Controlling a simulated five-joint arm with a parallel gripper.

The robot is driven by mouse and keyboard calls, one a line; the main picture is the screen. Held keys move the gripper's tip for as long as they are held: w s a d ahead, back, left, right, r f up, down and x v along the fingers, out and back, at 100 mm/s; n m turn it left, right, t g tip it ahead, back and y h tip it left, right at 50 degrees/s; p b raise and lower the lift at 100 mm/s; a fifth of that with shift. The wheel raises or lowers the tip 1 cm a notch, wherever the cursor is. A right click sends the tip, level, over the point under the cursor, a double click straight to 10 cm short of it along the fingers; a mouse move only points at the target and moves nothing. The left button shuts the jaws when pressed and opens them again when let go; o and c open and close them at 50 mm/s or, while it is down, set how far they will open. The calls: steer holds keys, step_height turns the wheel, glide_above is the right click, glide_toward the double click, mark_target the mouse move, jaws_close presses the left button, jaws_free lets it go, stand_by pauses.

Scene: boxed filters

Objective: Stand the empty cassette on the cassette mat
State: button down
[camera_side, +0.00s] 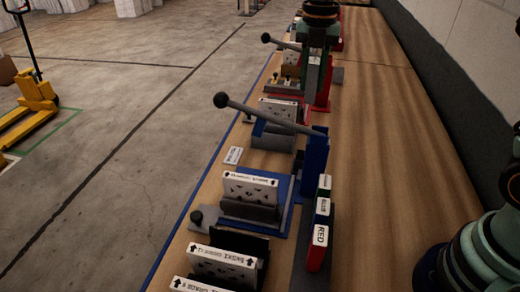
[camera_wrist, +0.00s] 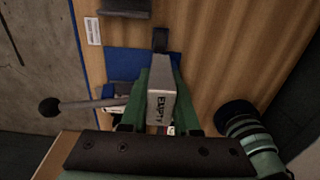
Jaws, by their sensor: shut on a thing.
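My gripper (camera_wrist: 161,72) is shut on a grey box-shaped cassette (camera_wrist: 160,96) marked EMPTY, held between its green fingers in the wrist view. A blue flat patch (camera_wrist: 124,62), which may be the cassette mat, shows beyond and left of the cassette. I cannot tell the height between them. In the side view my gripper (camera_side: 312,84) points down over the far part of the bench, behind a lever. The held cassette is hard to make out there, and no mat can be named for sure.
White perforated cassettes (camera_side: 250,187) stand in holders nearer. A red labelled box (camera_side: 318,247) is at front. The bench's right side (camera_side: 390,150) is clear.

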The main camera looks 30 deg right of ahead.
mark_target(314, 60)
step_height(314, 60, up, 8)
steer(key=shift+r, duration=0.25)
steer(key=s+a+r+n, duration=0.1)
steer(key=s+a+n, duration=0.1)
steer(key=s+a, duration=1.25)
steer(key=s+a+f+n, duration=0.1)
steer(key=s+a, duration=0.2)
steer(key=s, duration=0.4)
steer(key=s+a+n, duration=0.1)
steer(key=s+a, duration=0.2)
steer(key=s, duration=0.4)
step_height(314, 60, down, 21)
steer(key=shift+s+a+r, duration=0.1)
steer(key=shift+a, duration=0.05)
steer(key=shift+f, duration=2.15)
steer(key=shift+f, duration=0.15)
steer(key=c, duration=0.6)
jaws_free()
steer(key=shift+c, duration=0.2)
